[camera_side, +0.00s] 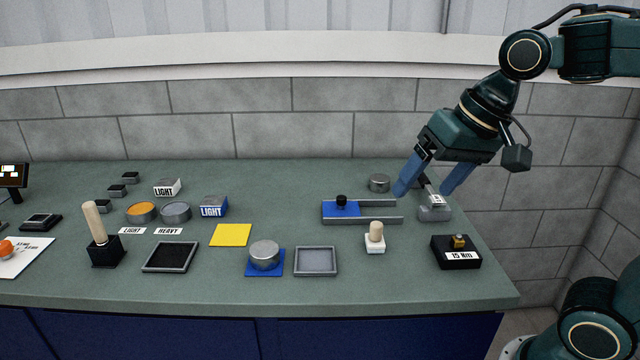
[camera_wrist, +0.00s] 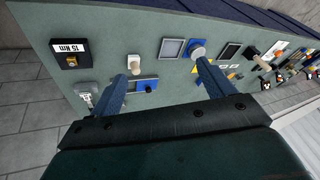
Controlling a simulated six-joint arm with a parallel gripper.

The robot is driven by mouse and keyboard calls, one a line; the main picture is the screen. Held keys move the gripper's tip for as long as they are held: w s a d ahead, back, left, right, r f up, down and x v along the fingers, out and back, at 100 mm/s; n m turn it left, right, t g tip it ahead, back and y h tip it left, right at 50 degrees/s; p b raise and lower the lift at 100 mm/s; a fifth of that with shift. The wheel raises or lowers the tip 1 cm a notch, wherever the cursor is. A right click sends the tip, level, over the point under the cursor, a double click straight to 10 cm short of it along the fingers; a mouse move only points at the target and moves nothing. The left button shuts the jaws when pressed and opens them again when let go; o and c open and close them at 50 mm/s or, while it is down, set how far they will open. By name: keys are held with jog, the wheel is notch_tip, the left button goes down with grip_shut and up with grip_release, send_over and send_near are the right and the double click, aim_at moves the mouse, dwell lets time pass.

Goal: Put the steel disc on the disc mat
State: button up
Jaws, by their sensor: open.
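A steel disc (camera_side: 264,251) rests on a blue square mat (camera_side: 251,270) near the table's front; both the disc (camera_wrist: 198,47) and the mat show in the wrist view. A bare yellow square (camera_side: 230,235) lies left of and behind the blue mat. I cannot tell by any label which flat square is the disc mat. My gripper (camera_side: 425,190) is open and empty above the back right of the table; its two blue fingers are spread in the wrist view (camera_wrist: 160,74).
A blue-and-grey slide fixture (camera_side: 362,219), a grey block (camera_side: 434,212), a pale knob (camera_side: 375,238) and a black "15 Nm" box (camera_side: 456,252) stand nearby. A grey tray (camera_side: 316,262) sits beside the blue mat. Round dishes (camera_side: 175,212) and a wooden-handled tool (camera_side: 97,225) are at left.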

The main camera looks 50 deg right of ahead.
jog(key=s+d+f+n+h, duration=0.1)
jog(key=s+d+f+n, duration=0.1)
jog(key=s, duration=0.6)
jog(key=shift+d+f+n+t, duration=0.25)
jog(key=shift+f+n+t, duration=0.15)
jog(key=shift+f+n, duration=0.55)
jog(key=shift+r, duration=0.15)
